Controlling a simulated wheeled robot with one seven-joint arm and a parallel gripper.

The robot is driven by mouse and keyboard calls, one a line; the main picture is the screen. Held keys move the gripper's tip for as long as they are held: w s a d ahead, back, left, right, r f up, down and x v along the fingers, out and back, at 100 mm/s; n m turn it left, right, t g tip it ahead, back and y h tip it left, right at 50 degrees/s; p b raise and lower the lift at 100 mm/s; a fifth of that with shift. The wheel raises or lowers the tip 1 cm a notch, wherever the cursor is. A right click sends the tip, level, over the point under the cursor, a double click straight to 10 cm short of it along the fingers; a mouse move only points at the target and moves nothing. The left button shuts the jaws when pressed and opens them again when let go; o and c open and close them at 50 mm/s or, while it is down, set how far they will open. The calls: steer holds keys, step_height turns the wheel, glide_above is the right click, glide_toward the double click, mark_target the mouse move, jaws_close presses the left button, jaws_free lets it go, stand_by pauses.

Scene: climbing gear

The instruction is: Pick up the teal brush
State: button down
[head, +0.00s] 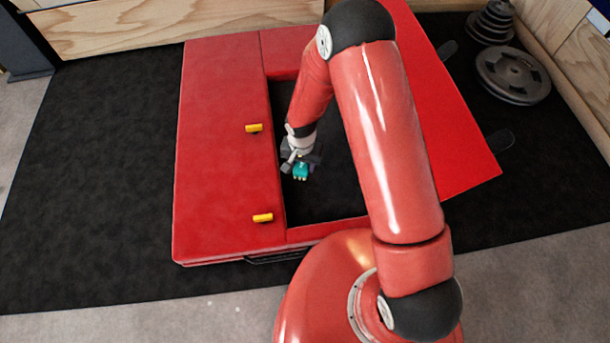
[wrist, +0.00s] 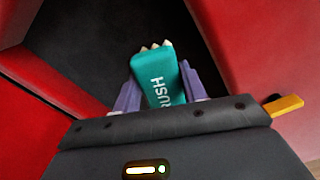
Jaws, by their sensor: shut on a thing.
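The teal brush (wrist: 163,82) has white lettering and pale bristle tufts at its far end. It sits between the two purple-grey fingers of my gripper (wrist: 161,95) in the wrist view. My gripper is shut on it. In the head view, the teal brush (head: 301,172) shows at the tip of my gripper (head: 299,162), over the dark opening in the red pad. The near part of the brush is hidden by my gripper's body in the wrist view. I cannot tell whether the brush touches the floor of the opening.
The red pad (head: 215,165) surrounds the dark opening (head: 325,195) with raised walls. Weight plates (head: 512,75) lie at the back right. The black mat (head: 95,170) at left is clear.

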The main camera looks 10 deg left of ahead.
mark_target(302, 164)
step_height(302, 164, up, 14)
steer(key=p, duration=0.1)
steer(key=shift+f+p, duration=0.25)
steer(key=shift+p, duration=0.15)
